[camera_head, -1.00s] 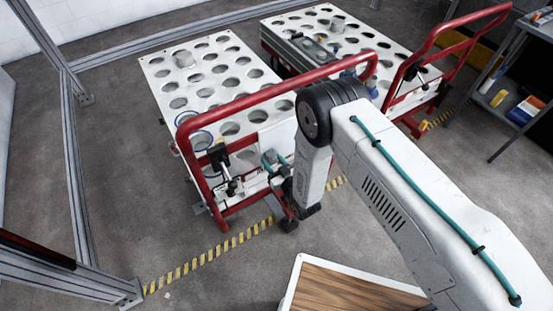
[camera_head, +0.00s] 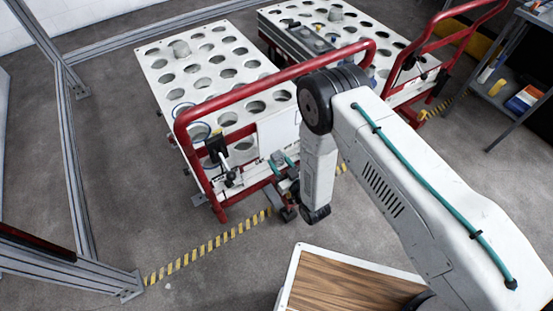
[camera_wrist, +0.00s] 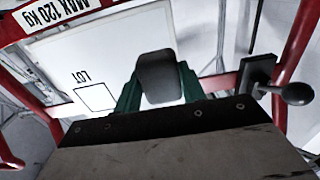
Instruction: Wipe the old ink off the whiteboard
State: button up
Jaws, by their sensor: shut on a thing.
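The whiteboard (camera_head: 277,136) is a white panel on the near end of the left cart, behind its red handle. In the wrist view the whiteboard (camera_wrist: 75,70) carries the printed word LOT and an outlined box. My gripper (camera_wrist: 158,88) has green fingers shut on a dark grey block, seemingly the eraser (camera_wrist: 159,76). The eraser is in front of the board; I cannot tell whether it touches. Part of the board is hidden behind it. In the head view my gripper (camera_head: 281,163) is small and beside the board's lower edge. Ink strokes cannot be made out.
The red handle (camera_head: 270,83) arches around the board. A black clamp with a ball-ended lever (camera_wrist: 275,90) is close on the right in the wrist view. A second cart (camera_head: 440,62) is at the back right. A wood-topped surface (camera_head: 345,288) lies in front.

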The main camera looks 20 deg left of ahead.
jog(key=shift+v, duration=1.5)
